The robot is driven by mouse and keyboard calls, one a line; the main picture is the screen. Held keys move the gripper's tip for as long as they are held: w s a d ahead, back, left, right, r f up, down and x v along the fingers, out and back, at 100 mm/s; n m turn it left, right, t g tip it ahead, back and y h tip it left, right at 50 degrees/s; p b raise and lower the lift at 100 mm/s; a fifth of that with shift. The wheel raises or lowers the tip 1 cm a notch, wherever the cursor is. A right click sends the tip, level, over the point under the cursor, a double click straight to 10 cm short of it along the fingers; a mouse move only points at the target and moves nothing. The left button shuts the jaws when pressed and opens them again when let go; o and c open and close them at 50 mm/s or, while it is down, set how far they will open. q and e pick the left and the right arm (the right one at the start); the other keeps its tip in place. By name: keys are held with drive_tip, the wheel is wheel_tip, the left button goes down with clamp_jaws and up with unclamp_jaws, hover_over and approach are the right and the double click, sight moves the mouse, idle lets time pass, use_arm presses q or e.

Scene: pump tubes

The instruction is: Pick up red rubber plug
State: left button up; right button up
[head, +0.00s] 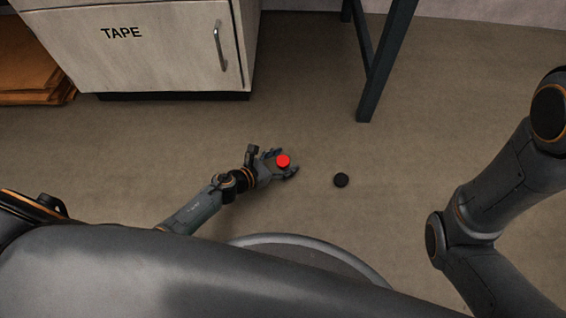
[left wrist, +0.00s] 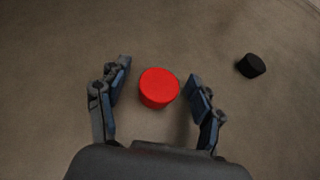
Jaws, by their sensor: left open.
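The red rubber plug (head: 283,161) is a short red cylinder at floor level near the middle of the head view. In the left wrist view the plug (left wrist: 159,88) lies between the two fingers. My left gripper (head: 280,163) is open, with a finger on each side of the plug. The left wrist view shows my left gripper (left wrist: 160,92) with a gap between the plug and each finger. Whether the plug touches the floor is hard to tell. My right arm shows at the right of the head view, but its gripper is out of the picture.
A black plug (head: 341,180) lies on the floor to the right of the red one; it also shows in the left wrist view (left wrist: 251,66). A white cabinet marked TAPE (head: 150,60) stands at the back left. A dark table leg (head: 380,70) stands behind. The floor between is clear.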

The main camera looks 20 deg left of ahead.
use_arm(q)
drive_tip(key=shift+c, duration=0.4)
drive_tip(key=c, duration=1.1)
drive_tip(key=shift+o, duration=0.2)
drive_tip(key=shift+r, duration=0.1)
